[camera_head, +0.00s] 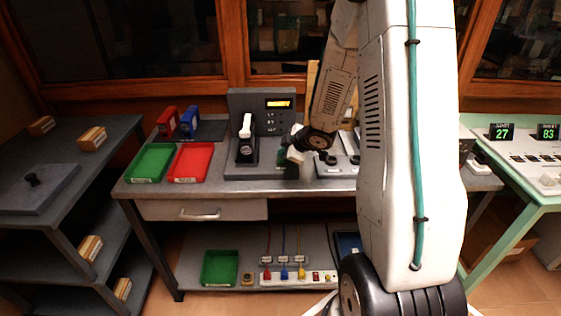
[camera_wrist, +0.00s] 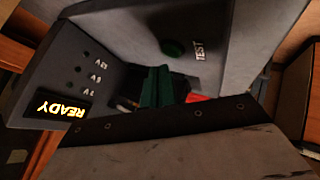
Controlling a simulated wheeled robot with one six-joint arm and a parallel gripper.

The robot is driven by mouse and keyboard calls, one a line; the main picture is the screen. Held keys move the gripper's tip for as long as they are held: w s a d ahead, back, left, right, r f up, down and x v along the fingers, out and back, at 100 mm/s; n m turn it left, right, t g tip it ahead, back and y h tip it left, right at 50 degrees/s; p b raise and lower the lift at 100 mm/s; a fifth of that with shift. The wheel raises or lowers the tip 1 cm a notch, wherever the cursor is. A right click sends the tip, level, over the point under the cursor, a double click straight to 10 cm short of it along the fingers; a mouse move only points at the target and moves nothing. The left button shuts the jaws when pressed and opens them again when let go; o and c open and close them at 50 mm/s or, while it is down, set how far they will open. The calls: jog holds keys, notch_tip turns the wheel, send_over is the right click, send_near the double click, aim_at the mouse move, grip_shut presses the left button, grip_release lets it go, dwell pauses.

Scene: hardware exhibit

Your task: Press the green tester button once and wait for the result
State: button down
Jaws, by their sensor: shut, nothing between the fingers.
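The tester (camera_head: 262,112) is a grey unit with an upright panel and a flat base, standing on the workbench. Its lit yellow display (camera_head: 279,104) is too small to read in the head view; in the wrist view the display (camera_wrist: 62,108) reads READY, upside down. The round green button (camera_wrist: 173,47) sits on the grey base beside the word TEST. I cannot make out the button in the head view. My gripper (camera_head: 294,154) is at the right side of the tester, low over its base. Its dark green fingertips (camera_wrist: 157,70) are shut and empty, apart from the button in the picture.
A black stand with a white-topped part (camera_head: 246,127) stands on the tester's base. Green (camera_head: 150,162) and red trays (camera_head: 189,162) lie at left, with red and blue bins behind. A grey block with black knobs (camera_head: 335,166) lies right of my gripper.

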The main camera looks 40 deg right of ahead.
jog(key=shift+f, duration=0.1)
dwell(0.7)
jog(key=shift+f, duration=0.35)
jog(key=shift+f, duration=0.4)
dwell(0.6)
jog(key=shift+r, duration=0.85)
jog(key=shift+r, duration=0.15)
jog(key=shift+r, duration=2.35)
